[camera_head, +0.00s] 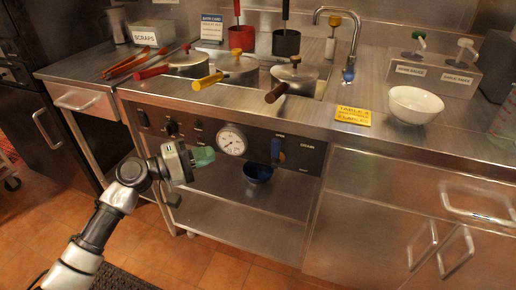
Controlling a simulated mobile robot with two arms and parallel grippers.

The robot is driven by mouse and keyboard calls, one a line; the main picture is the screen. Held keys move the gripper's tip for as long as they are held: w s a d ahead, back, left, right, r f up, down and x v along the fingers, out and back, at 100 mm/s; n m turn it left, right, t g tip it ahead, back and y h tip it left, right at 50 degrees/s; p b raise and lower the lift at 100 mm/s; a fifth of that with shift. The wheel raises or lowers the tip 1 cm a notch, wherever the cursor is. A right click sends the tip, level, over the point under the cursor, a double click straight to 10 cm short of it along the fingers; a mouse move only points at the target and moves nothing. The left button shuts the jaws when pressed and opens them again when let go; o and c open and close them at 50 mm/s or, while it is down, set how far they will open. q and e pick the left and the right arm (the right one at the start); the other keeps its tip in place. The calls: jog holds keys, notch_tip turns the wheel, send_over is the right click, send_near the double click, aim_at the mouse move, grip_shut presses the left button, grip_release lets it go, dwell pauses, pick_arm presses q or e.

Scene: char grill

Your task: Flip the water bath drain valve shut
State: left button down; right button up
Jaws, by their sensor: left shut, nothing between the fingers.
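The drain valve appears to be the blue lever (277,150) on the dark front panel of the water bath unit, right of the round gauge. Its handle looks to point downward. My left gripper (204,157) is shut and empty, with green fingertips pointing right. In the picture it is left of the gauge and well to the left of the blue lever, apart from it. My right gripper is not in view.
A round dial gauge (231,141) lies between gripper and lever. A dark blue bowl (257,173) is below the panel, above the lower shelf (240,219). Lidded pots with red, yellow and brown handles stick out over the counter's front edge. Several dark knobs are on the panel's left.

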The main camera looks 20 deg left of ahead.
aim_at(276, 153)
pick_arm(q)
jog(key=shift+s+d+p+x, duration=0.3)
jog(key=shift+s+p+x, duration=0.05)
jog(key=shift+x, duration=1.8)
jog(key=shift+s+d+p+x, duration=0.3)
jog(key=shift+x, duration=1.9)
jog(key=shift+s+d+p+x, duration=0.35)
jog(key=shift+x, duration=1.8)
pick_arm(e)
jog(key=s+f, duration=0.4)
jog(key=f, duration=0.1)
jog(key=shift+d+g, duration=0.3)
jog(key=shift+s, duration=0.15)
